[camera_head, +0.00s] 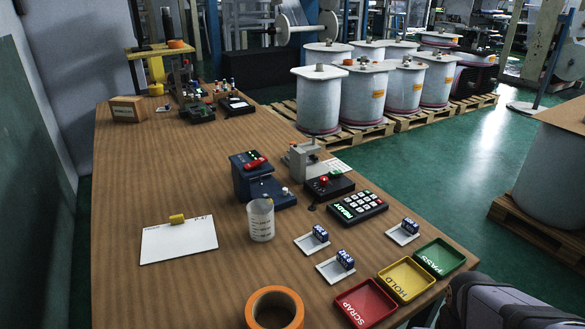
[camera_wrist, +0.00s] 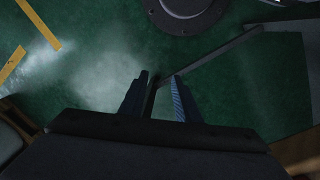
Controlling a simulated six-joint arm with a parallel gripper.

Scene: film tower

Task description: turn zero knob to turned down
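A blue bench instrument (camera_head: 243,183) with a red display on its head stands near the middle of the table. A small pale knob (camera_head: 285,191) sits at the right end of its base; I cannot tell whether this is the zero knob, and its setting is too small to read. My gripper (camera_wrist: 158,77) shows in the wrist view with its two fingers apart and nothing between them. It is over green floor, away from the table things.
A grey press-like device (camera_head: 303,163), a black box with a red button (camera_head: 324,181) and a keypad (camera_head: 357,207) stand right of the instrument. A clear beaker (camera_head: 261,220) stands close in front. Red (camera_head: 366,304), yellow and green trays line the right edge.

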